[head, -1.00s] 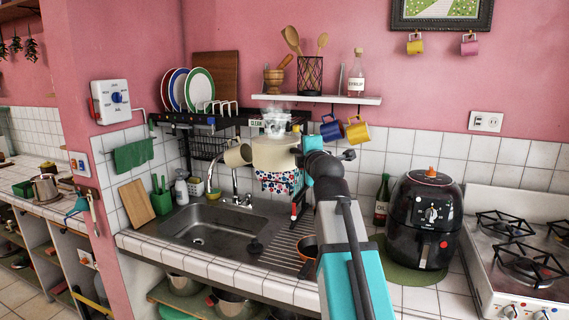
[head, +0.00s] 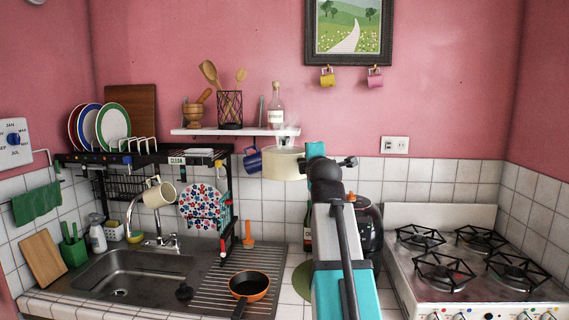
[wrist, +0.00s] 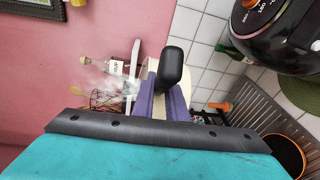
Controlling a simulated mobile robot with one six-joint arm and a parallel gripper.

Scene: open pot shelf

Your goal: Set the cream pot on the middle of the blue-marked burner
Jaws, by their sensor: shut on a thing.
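The cream pot (head: 283,163) is in the air in front of the pink wall, just below the right end of the small shelf. Faint steam rises above it. My gripper (wrist: 162,98) is shut on the pot's black handle (wrist: 173,66) in the wrist view; part of the pot's cream side (wrist: 187,78) shows behind the purple fingers. In the head view my arm hides the fingers. The white stove (head: 440,222) with several black burners stands at the right, apart from the pot. I cannot make out a blue mark on any burner.
A black air fryer (head: 369,232) stands behind my arm, left of the stove. An orange pan (head: 248,286) lies on the drainboard. A black dish rack (head: 150,158) stands over the sink (head: 120,275). The burners look empty.

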